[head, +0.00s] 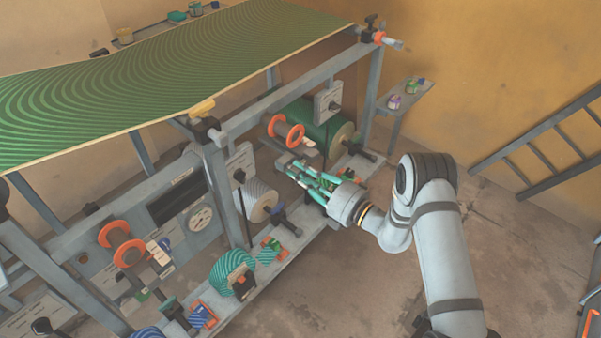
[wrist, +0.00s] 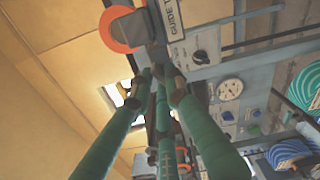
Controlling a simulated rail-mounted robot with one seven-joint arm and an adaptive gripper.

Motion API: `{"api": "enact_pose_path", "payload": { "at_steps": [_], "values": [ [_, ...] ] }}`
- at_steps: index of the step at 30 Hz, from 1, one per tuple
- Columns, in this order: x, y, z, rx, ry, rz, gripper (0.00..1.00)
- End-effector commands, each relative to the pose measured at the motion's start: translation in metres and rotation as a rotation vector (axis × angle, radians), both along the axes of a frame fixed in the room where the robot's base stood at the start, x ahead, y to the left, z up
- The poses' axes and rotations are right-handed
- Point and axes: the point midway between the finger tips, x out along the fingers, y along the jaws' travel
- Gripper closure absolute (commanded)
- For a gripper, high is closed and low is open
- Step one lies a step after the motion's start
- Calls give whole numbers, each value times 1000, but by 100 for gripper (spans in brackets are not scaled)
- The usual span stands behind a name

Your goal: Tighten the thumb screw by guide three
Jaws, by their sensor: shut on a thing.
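My gripper (head: 303,172), with long green fingers, reaches to the lower beam of the press frame in the head view. In the wrist view, the fingertips (wrist: 161,76) come together just below a plate reading "GUIDE T" (wrist: 168,22); the rest of the word is cut off. An orange-rimmed guide roller (wrist: 120,29) is beside that plate, and an orange roller (head: 287,132) shows above the fingers in the head view. The gripper is shut on a small dark part, apparently the thumb screw, mostly hidden by the fingers.
A green striped sheet (head: 190,80) covers the press top. A green roller (head: 318,127) is behind my fingers. Striped rolls (head: 232,272) sit on the lower beam to the left. A side shelf (head: 406,96) holds small items. The floor (head: 350,285) in front is open.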

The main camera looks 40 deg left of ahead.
Motion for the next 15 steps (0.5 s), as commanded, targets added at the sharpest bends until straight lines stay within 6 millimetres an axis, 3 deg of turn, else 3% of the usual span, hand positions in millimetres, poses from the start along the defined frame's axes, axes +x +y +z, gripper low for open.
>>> {"api": "enact_pose_path", "payload": {
  "at_steps": [15],
  "values": [
    [2, -1, 1, 47, 451, 0, 100]
  ]
}}
